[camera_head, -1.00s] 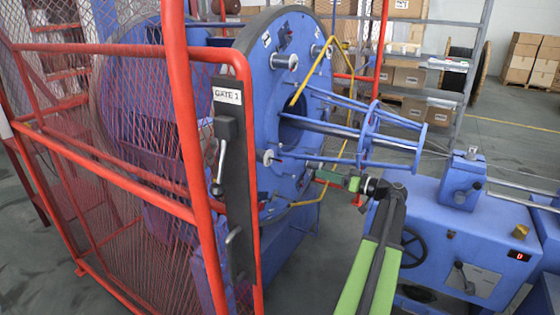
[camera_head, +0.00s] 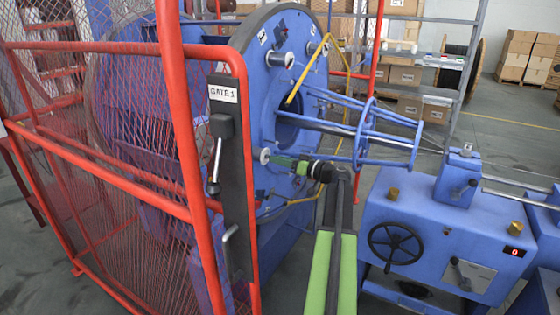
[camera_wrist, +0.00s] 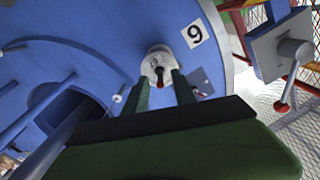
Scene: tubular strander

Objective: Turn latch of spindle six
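The blue strander disc (camera_head: 262,110) carries several spindle ends around its face. In the wrist view a pale round spindle end (camera_wrist: 157,57) holds a small latch with a red tip (camera_wrist: 160,76). In the head view my gripper (camera_head: 275,159) reaches left to a spindle end (camera_head: 265,155) on the disc's lower near side.
A red mesh guard with a GATE 1 post (camera_head: 229,170) stands close left of my gripper. Blue rods and rings (camera_head: 365,130) project from the disc just above my arm. A blue machine housing (camera_head: 440,230) with a handwheel (camera_head: 395,243) stands to the right.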

